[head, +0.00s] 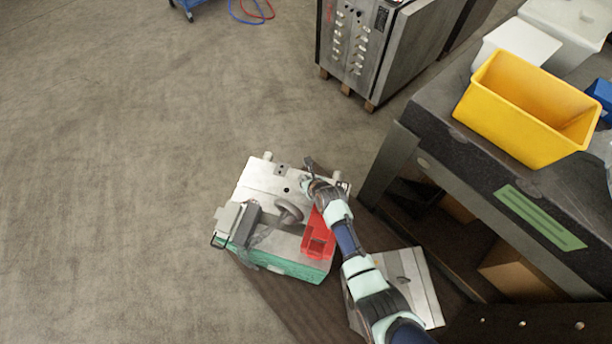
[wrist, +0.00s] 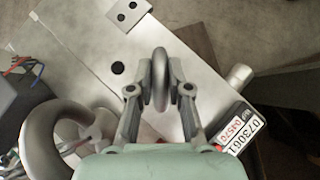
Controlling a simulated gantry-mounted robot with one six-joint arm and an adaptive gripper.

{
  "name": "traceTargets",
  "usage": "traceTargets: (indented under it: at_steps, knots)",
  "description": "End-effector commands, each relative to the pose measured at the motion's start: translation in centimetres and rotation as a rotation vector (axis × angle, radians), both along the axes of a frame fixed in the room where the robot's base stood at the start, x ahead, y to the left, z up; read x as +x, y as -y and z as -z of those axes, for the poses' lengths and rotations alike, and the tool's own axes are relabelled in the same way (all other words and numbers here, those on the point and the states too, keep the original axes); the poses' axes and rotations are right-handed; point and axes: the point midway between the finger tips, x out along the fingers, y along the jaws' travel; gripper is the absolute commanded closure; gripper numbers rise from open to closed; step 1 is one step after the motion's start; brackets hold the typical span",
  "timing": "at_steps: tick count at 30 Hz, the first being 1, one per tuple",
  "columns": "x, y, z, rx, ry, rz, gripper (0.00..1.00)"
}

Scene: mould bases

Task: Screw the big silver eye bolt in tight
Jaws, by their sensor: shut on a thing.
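A silver eye bolt (wrist: 160,78) stands between the fingertips of my gripper (wrist: 161,72) in the wrist view, its ring seen edge-on. My gripper is shut on this ring, with one finger on each side. The bolt is over the flat metal mould base (wrist: 95,45); its shank and thread are hidden, so I cannot tell how it sits. In the head view my gripper (head: 306,181) is at the upper right part of the mould base (head: 262,178). A second, thick grey ring (head: 288,212) is on the mould base, and it shows large at left in the wrist view (wrist: 38,132).
A bench with a yellow bin (head: 520,110) stands at right. A metal cabinet-like block (head: 355,45) stands behind. The floor at left is clear.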

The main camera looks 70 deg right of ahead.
Motion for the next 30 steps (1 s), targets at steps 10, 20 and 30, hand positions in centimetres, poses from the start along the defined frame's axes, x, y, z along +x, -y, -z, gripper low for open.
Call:
traceTargets:
  at_steps: [10,20,30]
  knots:
    - [0.0,0.1,0.0,-0.002,0.002,0.003,0.6]
    - [-0.1,-0.1,0.1,0.001,-0.002,0.001,0.53]
    - [0.0,0.0,-4.3,0.0,0.0,0.001,0.53]
